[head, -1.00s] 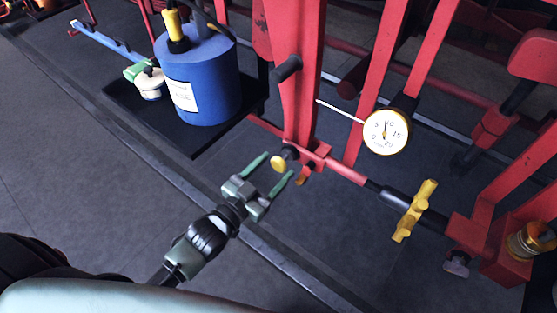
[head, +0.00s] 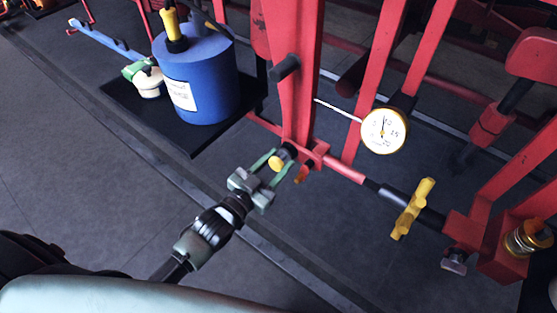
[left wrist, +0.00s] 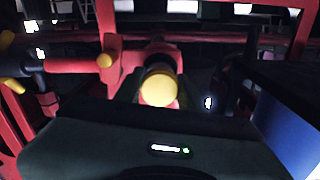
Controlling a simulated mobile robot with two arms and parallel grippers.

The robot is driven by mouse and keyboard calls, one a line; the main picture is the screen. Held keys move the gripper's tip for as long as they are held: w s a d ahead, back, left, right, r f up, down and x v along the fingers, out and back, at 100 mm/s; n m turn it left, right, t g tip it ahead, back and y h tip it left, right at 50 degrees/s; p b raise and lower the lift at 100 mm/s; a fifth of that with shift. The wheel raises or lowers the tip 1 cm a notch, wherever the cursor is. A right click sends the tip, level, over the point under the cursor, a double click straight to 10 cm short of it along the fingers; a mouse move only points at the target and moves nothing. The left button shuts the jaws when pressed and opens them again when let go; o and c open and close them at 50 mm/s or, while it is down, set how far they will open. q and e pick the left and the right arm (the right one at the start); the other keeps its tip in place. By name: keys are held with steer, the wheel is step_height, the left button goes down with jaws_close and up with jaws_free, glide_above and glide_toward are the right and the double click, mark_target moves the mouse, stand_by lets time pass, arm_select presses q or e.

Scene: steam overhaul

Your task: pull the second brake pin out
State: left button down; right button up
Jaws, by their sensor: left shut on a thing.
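A brake pin with a round yellow head (head: 276,163) sits at the foot of the red upright, where it meets the low red crossbar. Its dark shank leads into the red fitting. My left gripper (head: 271,167) is shut on this pin, one green finger on each side of the head. In the left wrist view the yellow head (left wrist: 159,88) fills the middle, in front of the red fitting (left wrist: 150,58). The far fingertips are partly hidden. My right gripper is in neither view.
A blue tank (head: 198,80) stands on a black tray (head: 185,140) at the left. A dial gauge (head: 385,131) and a yellow handle (head: 413,208) are to the right. Red uprights rise behind the pin. Dark floor lies open in front.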

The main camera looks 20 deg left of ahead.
arm_select(q)
steer(key=p+v, duration=0.1)
steer(key=v, duration=0.4)
steer(key=shift+p, duration=0.4)
steer(key=shift+s, duration=0.1)
steer(key=shift+f, duration=0.1)
steer(key=c, duration=0.9)
jaws_free()
steer(key=shift+o, duration=0.2)
steer(key=shift+s, duration=0.1)
steer(key=shift+s+a, duration=0.15)
steer(key=shift+s, duration=0.1)
steer(key=b+v, duration=0.1)
steer(key=v, duration=0.6)
